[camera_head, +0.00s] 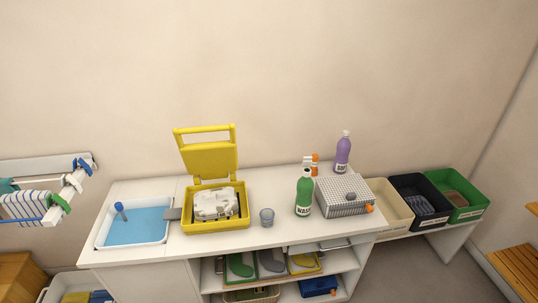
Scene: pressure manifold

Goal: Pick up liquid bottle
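A green bottle (304,195) with a white cap and a white label stands upright on the white counter (280,243), right of its middle. A purple bottle (342,155) with a pale cap and a label stands upright farther back, to the right. I cannot tell from the picture alone which of the two is the liquid bottle. A small orange and white bottle (315,165) stands behind the green one, partly hidden by it. Neither of my grippers is in view.
An open yellow case (216,224) and a small clear cup (267,217) stand left of the green bottle. A grey perforated box (343,196) sits close on its right. A white tray of blue liquid (133,228) is at the left end, bins (460,197) at the right.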

